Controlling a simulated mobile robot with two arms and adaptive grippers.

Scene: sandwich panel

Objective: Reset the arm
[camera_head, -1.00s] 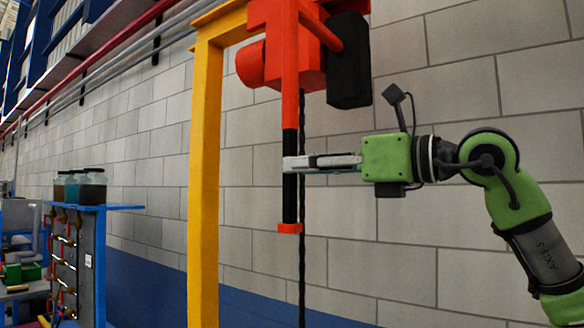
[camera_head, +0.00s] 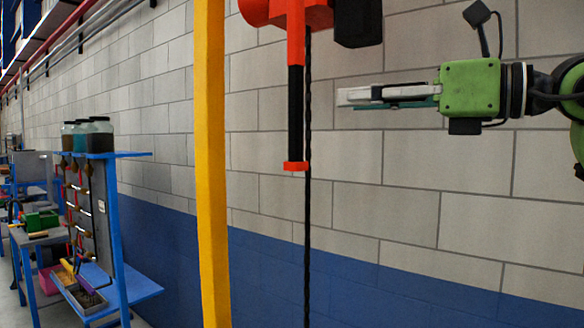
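My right arm comes in from the right edge, with a green wrist housing. Its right gripper (camera_head: 342,97) points left in front of the block wall, with pale fingers seen from the side. The fingers overlap in this view, so the gap between them is hidden. The fingertips are to the right of the orange hoist's hanging handle, apart from it in the picture. The handle has a black grip (camera_head: 295,108) and an orange end. Nothing shows held in the fingers. My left gripper is not in view.
A yellow post (camera_head: 212,170) stands left of the orange hoist (camera_head: 305,18), and a dark chain (camera_head: 308,220) hangs beside its handle. At the left is a blue-framed stand (camera_head: 118,230) with jars (camera_head: 100,135) on top. The wall space below my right gripper is clear.

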